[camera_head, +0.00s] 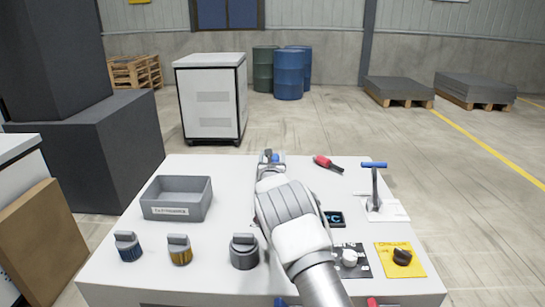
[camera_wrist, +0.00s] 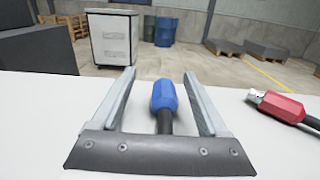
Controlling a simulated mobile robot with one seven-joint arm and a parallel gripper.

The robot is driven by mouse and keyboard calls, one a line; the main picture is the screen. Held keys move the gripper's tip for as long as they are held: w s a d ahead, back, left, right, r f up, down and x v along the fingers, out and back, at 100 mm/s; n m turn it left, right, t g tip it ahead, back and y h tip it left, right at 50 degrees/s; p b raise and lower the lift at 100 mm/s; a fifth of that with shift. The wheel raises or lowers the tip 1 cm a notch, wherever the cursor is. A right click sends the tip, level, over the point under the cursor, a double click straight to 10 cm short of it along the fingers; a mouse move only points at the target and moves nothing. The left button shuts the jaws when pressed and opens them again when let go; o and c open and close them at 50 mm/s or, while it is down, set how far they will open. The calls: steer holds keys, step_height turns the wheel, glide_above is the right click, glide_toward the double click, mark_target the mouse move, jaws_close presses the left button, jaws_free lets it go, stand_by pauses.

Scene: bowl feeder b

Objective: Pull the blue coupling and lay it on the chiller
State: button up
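The blue coupling (camera_wrist: 164,96), with a dark hose behind it, lies low between the two fingers of my gripper (camera_wrist: 160,92) in the wrist view. A gap shows on each side of it, so my gripper is open around it and not clamped. In the head view my gripper (camera_head: 270,160) is over the far edge of the white table, and only a bit of blue shows there. A white vented cabinet on casters (camera_head: 211,100), which may be the chiller, stands on the floor beyond the table. It also shows in the wrist view (camera_wrist: 110,38).
A red coupling (camera_head: 328,163) lies right of my gripper. A blue-handled lever (camera_head: 374,185) stands farther right. A grey bin (camera_head: 176,198) is at left. Several knobs line the near edge, including one on a yellow plate (camera_head: 401,260). A blue drum (camera_head: 289,75) stands behind.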

steer(key=shift+s, duration=0.1)
steer(key=shift+s+p, duration=0.4)
steer(key=shift+s, duration=5.55)
